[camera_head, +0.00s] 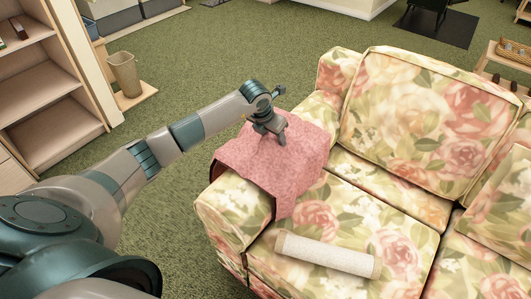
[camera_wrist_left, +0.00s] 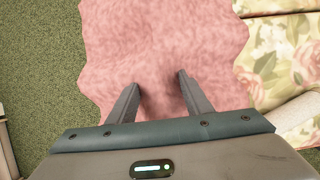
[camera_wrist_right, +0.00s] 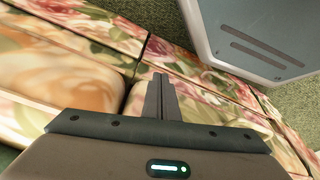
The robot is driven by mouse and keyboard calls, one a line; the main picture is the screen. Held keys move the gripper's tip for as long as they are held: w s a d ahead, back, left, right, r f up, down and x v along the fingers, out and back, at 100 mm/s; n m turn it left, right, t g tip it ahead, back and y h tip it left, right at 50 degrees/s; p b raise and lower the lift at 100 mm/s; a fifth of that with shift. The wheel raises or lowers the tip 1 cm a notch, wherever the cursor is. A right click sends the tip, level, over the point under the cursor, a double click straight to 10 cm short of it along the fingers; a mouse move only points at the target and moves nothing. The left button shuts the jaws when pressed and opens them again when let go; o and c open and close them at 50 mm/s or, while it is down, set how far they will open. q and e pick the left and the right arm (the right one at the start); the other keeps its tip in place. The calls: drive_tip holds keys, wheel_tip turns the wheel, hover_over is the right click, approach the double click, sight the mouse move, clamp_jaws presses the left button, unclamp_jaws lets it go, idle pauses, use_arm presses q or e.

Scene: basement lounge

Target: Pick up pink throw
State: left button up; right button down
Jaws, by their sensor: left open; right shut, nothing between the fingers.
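The pink throw (camera_head: 263,166) is draped over the left arm of the floral sofa in the head view, with one side hanging down onto the seat. My left gripper (camera_head: 282,142) is over the throw, pointing down at its upper part. In the left wrist view the throw (camera_wrist_left: 150,40) fills the middle, and the left gripper's fingers (camera_wrist_left: 155,88) are spread apart over it with nothing held. I cannot tell whether the fingertips touch the cloth. My right gripper (camera_wrist_right: 162,78) shows only in the right wrist view, shut and empty, in front of floral sofa fabric.
A pale cylindrical roll (camera_head: 328,254) lies on the sofa seat (camera_head: 390,222) near the throw. A wooden shelf (camera_head: 40,85) stands at the left, with a bin (camera_head: 126,74) beside it. Green carpet (camera_head: 215,60) is open behind the sofa.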

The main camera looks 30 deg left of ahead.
use_arm(q)
clamp_jaws()
drive_tip(key=shift+r, duration=0.15)
use_arm(e)
drive_tip(key=shift+r, duration=0.1)
